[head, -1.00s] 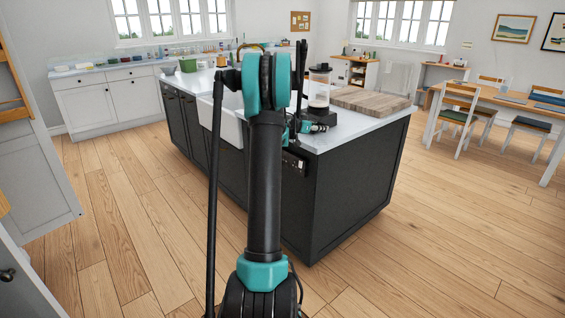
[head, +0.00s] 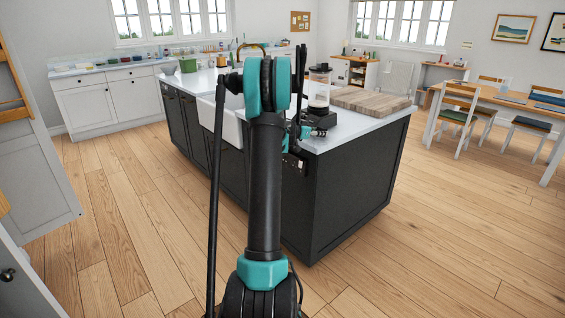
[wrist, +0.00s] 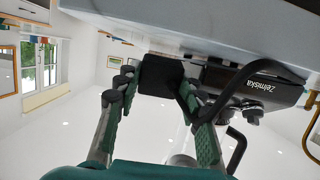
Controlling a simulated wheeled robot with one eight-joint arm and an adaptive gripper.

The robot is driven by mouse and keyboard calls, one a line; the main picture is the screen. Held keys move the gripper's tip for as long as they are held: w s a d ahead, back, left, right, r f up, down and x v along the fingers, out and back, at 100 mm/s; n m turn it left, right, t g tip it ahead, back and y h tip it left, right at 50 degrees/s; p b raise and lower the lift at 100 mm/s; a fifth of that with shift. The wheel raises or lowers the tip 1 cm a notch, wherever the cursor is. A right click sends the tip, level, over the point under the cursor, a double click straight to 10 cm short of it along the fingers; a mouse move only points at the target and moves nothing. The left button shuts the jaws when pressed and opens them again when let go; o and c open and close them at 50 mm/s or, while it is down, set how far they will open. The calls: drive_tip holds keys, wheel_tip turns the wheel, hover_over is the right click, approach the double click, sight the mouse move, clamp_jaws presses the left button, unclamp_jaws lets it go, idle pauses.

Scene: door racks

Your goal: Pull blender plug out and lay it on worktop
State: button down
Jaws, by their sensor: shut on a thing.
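The black blender plug (wrist: 160,80) is between the two fingers of my gripper (wrist: 158,90) in the wrist view, which looks upside down. My gripper is shut on it, close to the pale worktop (wrist: 215,38). Whether the plug touches the worktop I cannot tell. The blender base (wrist: 262,88), with its lettering and knobs, is right beside the plug in that view. In the head view the blender (head: 319,95) stands on the worktop (head: 365,125) near the island's edge. My gripper (head: 296,136) is beside it there, largely hidden by my arm.
A black cable (wrist: 238,150) loops by the right finger. A dark socket panel (head: 294,164) shows on the island's side below the worktop, partly covered. A white sink (head: 222,122) is to the left.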

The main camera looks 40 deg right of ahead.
drive_tip(key=shift+f, duration=0.55)
drive_tip(key=c, duration=0.9)
unclamp_jaws()
drive_tip(key=shift+o, duration=0.2)
drive_tip(key=w+v, duration=0.1)
drive_tip(key=v, duration=1.1)
drive_tip(key=shift+s, duration=0.5)
